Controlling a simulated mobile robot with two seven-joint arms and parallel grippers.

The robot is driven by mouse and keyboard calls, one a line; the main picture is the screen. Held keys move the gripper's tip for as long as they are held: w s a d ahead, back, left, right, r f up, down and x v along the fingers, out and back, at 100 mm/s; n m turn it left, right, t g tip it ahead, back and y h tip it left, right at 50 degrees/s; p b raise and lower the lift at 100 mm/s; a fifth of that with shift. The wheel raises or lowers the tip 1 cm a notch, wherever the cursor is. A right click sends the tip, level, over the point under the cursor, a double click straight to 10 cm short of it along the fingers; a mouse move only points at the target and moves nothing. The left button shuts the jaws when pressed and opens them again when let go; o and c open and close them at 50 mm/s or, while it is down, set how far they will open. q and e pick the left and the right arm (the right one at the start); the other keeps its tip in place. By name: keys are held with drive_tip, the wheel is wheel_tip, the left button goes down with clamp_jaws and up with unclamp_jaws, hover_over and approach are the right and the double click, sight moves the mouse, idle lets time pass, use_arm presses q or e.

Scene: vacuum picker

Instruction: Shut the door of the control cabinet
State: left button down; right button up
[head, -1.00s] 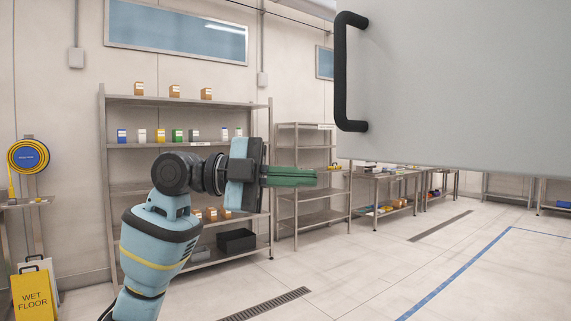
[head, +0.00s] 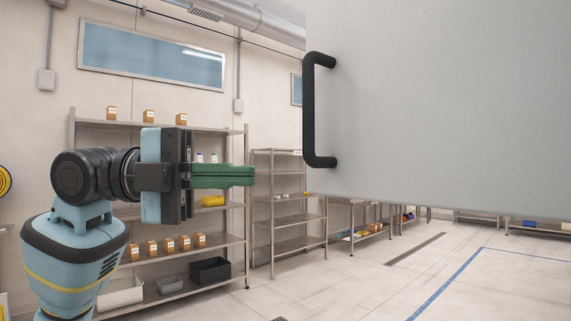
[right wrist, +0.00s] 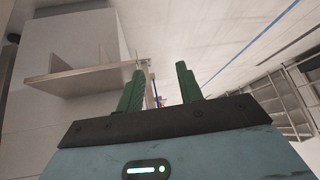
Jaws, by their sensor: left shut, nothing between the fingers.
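The cabinet door (head: 440,110) is a large plain grey panel filling the upper right of the head view. A black bar handle (head: 309,115) stands upright near its left edge. The cabinet body behind the door is hidden in this view. My left gripper (head: 251,176) has its green fingers together, empty, pointing right. In the picture the fingertips are left of the handle's lower end, with a gap between them. My right gripper (right wrist: 160,72) shows in the right wrist view with its green fingers apart and nothing between them.
A metal rack (head: 215,130) with boxes and bins stands behind my left arm, and an emptier rack (head: 290,220) is beside it. Low tables line the back wall. The floor (head: 380,290) below the door is clear. A pale ledge (right wrist: 85,80) shows in the right wrist view.

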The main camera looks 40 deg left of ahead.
sight(322, 175)
use_arm(q)
drive_tip(key=w+d, duration=0.1)
drive_tip(key=w, duration=0.1)
drive_tip(key=w+d+p, duration=0.1)
drive_tip(key=w, duration=0.1)
drive_tip(key=w+d+p, duration=0.1)
drive_tip(key=w, duration=0.1)
drive_tip(key=shift+w+d, duration=0.1)
drive_tip(key=shift+d, duration=0.1)
drive_tip(key=shift+w, duration=0.15)
